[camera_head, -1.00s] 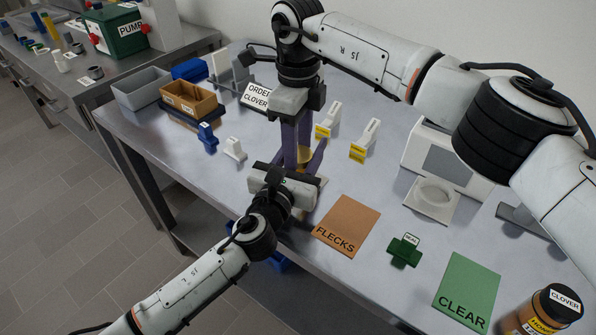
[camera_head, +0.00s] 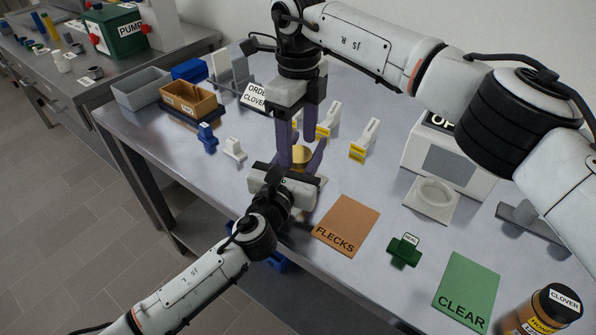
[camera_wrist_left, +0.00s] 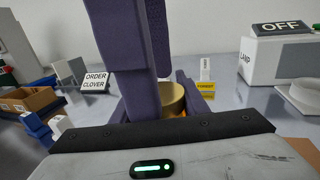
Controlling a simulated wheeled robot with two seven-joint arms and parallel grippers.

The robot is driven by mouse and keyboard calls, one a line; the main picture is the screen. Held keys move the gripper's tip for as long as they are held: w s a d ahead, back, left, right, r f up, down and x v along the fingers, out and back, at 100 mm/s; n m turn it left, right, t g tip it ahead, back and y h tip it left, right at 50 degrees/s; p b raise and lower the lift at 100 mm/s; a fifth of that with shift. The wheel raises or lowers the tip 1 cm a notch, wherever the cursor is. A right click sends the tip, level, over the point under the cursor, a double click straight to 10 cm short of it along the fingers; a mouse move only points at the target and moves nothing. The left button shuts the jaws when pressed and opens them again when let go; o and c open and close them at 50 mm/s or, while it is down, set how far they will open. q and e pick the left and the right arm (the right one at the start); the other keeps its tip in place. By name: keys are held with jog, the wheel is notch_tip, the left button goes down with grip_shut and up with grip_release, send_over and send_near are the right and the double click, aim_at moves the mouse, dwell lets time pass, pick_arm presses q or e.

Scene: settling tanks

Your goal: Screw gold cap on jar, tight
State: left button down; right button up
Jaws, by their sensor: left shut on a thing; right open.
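The gold cap (camera_head: 301,154) sits between the purple fingers in the head view, and its rim (camera_wrist_left: 166,95) shows in the left wrist view. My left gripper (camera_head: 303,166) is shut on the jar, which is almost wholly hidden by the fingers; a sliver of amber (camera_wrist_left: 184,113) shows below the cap. The cap is on top of the jar, but I cannot tell how far it is screwed down. My right gripper (camera_head: 298,148) points down from above, open, its fingers on either side of the cap. I cannot tell whether they touch it.
A brown FLECKS mat (camera_head: 347,223), a green SEAL tool (camera_head: 404,251) and a green CLEAR mat (camera_head: 467,291) lie to the right. A CLOVER honey jar (camera_head: 545,310) stands at the lower right. A white lamp box (camera_head: 449,163), yellow-labelled stands (camera_head: 365,140) and an ORDER CLOVER sign (camera_head: 256,95) stand behind.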

pick_arm(q)
jog(key=shift+a+f, duration=0.15)
jog(key=shift+f, duration=0.2)
pick_arm(e)
jog(key=shift+r, duration=1.55)
jog(key=shift+c, duration=0.2)
jog(key=shift+r+n, duration=1.7)
jog(key=shift+r, duration=0.05)
jog(key=shift+f, duration=0.1)
jog(key=shift+f, duration=3.95)
jog(key=shift+c, duration=0.3)
